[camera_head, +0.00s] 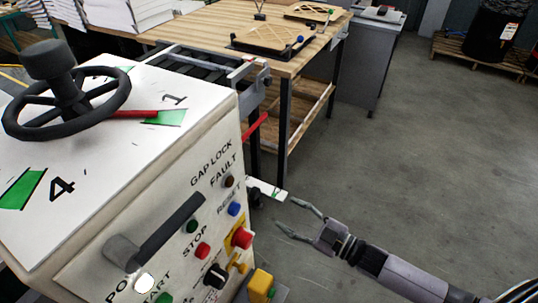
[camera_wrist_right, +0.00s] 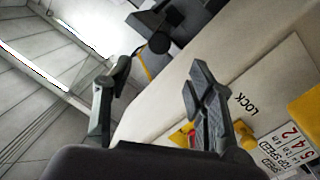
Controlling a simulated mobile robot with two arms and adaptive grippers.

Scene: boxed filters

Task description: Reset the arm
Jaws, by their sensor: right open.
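My right gripper (camera_head: 287,215) is open and empty in the head view, to the right of the white control box (camera_head: 150,215). Its fingers point left toward the box's edge and are apart from the buttons. In the right wrist view the open gripper (camera_wrist_right: 160,75) has nothing between its fingers, with the box's pale side beyond. The box's front has a blue button (camera_head: 235,208) by the RESET label, a red STOP button (camera_head: 203,250), a larger red button (camera_head: 242,237) and a dark bar handle (camera_head: 155,235). My left gripper is not in view.
A black handwheel (camera_head: 66,92) stands on the box's top, with a red lever (camera_head: 134,114) beside it. A wooden workbench (camera_head: 215,32) with trays stands behind. A pallet (camera_head: 480,50) is at the far right. The grey floor on the right is clear.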

